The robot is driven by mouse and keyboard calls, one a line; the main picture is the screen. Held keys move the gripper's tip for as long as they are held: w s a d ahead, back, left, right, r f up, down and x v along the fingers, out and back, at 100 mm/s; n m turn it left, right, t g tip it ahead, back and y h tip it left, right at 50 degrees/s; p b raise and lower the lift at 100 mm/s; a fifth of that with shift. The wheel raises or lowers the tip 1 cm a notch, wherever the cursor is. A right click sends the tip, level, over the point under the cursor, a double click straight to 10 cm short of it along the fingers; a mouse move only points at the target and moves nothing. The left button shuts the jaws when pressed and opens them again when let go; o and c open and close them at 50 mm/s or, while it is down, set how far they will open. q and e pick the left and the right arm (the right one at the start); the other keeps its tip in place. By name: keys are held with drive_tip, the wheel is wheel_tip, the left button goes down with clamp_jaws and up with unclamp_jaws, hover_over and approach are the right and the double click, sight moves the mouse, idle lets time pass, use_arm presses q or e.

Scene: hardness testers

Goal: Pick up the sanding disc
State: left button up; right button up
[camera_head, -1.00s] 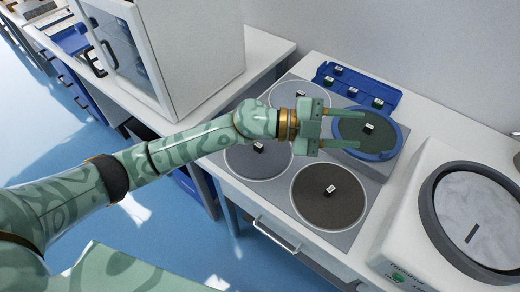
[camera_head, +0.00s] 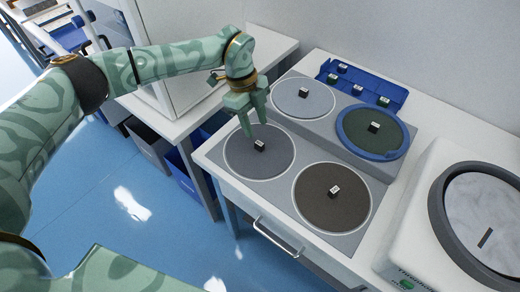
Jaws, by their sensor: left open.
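Several round discs lie on a grey panel on the bench: a dark grey disc (camera_head: 245,163) at left, a brown disc (camera_head: 325,208) in front, a light grey disc (camera_head: 290,97) at the back left, and a dark green disc (camera_head: 387,142) in a blue ring at the back right. I cannot tell which is the sanding disc. Contact cannot be judged. My right gripper is not in view.
A blue tray (camera_head: 395,92) with several small blocks stands behind the discs, near the wall. A white machine (camera_head: 395,240) with a round marbled plate (camera_head: 490,215) stands at right. A white cabinet stands back left. The bench's front has a drawer handle (camera_head: 277,238).

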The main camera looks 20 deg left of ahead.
sight(259, 143)
use_arm(q)
drive_tip(key=b+x, duration=0.2)
drive_tip(key=x, duration=0.4)
drive_tip(key=shift+s+a+f, duration=0.1)
drive_tip(key=shift+s+f, duration=0.05)
drive_tip(key=shift+f, duration=0.15)
drive_tip(key=shift+r, duration=0.1)
clamp_jaws()
